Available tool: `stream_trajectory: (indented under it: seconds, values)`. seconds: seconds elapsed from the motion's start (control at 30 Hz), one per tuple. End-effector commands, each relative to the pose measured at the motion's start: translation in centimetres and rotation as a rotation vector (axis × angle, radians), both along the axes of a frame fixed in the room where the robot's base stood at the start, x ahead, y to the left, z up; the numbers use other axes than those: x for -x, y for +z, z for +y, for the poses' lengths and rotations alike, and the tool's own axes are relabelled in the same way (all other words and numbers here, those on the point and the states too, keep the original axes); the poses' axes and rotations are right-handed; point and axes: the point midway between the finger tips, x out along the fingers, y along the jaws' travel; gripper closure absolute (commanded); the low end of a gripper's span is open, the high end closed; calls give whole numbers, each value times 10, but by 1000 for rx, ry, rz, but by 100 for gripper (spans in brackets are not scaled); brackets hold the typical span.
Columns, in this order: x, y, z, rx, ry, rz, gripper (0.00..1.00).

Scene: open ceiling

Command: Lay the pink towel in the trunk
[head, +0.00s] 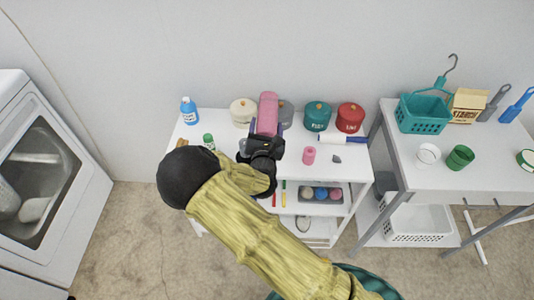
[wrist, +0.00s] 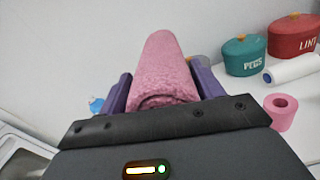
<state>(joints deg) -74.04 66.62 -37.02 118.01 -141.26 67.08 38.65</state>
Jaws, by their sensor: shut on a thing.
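The rolled pink towel (head: 267,112) is held by my gripper (head: 265,134) above the white shelf unit in the head view. In the wrist view the towel (wrist: 163,72) lies between the two purple fingers of my gripper (wrist: 166,95), which are shut on it. Its far end points away from the wrist. I see nothing that is clearly a trunk; a teal ribbed edge (head: 368,281) shows at the bottom of the head view, partly behind my arm, and I cannot tell what it is.
The white shelf top (head: 223,122) carries a cream canister (head: 242,112), a teal canister (head: 317,116), a red canister (head: 350,118), a blue bottle (head: 189,111), a lint roller (head: 343,139) and a pink roll (head: 309,155). A washer (head: 40,170) stands left, a grey table (head: 400,150) right.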

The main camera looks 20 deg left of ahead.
Motion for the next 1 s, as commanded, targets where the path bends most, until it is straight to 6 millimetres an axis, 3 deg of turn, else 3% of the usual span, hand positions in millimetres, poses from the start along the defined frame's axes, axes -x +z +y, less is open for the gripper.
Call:
stream_trajectory:
  seconds: [0.13, 0.4, 0.8, 1.0]
  values:
    - [0, -12, 0, 2, 1, 0, 59]
    - [0, -56, 0, 0, 1, 1, 59]
    - [0, -64, 0, -1, 0, -1, 59]
    - [0, -88, 0, 2, 1, -1, 59]
